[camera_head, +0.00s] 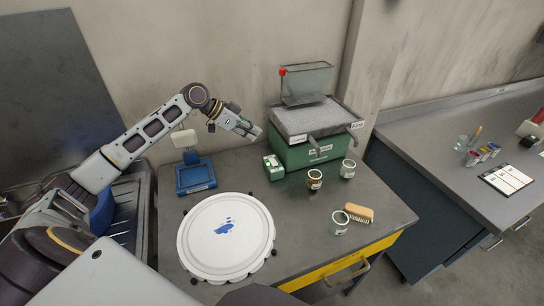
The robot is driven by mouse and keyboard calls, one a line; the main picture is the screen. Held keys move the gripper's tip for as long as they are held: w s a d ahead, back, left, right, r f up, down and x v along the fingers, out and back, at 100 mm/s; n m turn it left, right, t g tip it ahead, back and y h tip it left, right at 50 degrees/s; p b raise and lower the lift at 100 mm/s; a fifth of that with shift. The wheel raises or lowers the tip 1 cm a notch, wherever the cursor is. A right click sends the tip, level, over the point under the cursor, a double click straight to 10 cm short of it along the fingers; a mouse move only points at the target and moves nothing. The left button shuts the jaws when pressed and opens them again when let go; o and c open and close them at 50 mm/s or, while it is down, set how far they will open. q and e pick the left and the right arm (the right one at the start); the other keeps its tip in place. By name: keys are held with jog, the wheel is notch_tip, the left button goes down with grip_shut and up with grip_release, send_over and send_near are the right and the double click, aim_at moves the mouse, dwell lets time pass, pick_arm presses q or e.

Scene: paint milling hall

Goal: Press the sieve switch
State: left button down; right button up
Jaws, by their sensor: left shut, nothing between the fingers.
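A small green box with a pale front (273,167), which looks like the switch, stands on the bench at the left foot of a green machine (312,151). The machine has a grey tray top, a clear upright guard, a red knob and small labels. My left gripper (256,133) reaches in from the left and is shut and empty. In the picture it is above and slightly left of the small box, beside the machine's left side, apparently clear of the box. The box's buttons are too small to make out. My right gripper is not in view.
A round white lid or pan (226,238) with blue paint lies at the front left. A blue scale-like device (195,177) stands behind it. Several small cans, including one (314,180), and a wooden brush (359,213) sit to the right. A second bench (470,150) is further right.

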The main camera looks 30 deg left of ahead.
pick_arm(q)
jog(key=shift+a+f, duration=0.1)
jog(key=shift+s+n, duration=0.1)
jog(key=shift+n, duration=0.4)
jog(key=shift+f, duration=0.15)
dwell(0.4)
jog(key=p, duration=0.2)
send_over(272, 163)
jog(key=f, duration=0.6)
jog(key=shift+w+a+f, duration=0.25)
jog(key=shift+w+f, duration=0.1)
notch_tip(272, 163, down, 2)
jog(key=shift+s+d+f, duration=0.1)
jog(key=shift+s+d+f+p, duration=0.1)
jog(key=shift+f+p, duration=0.35)
jog(key=shift+f, duration=0.5)
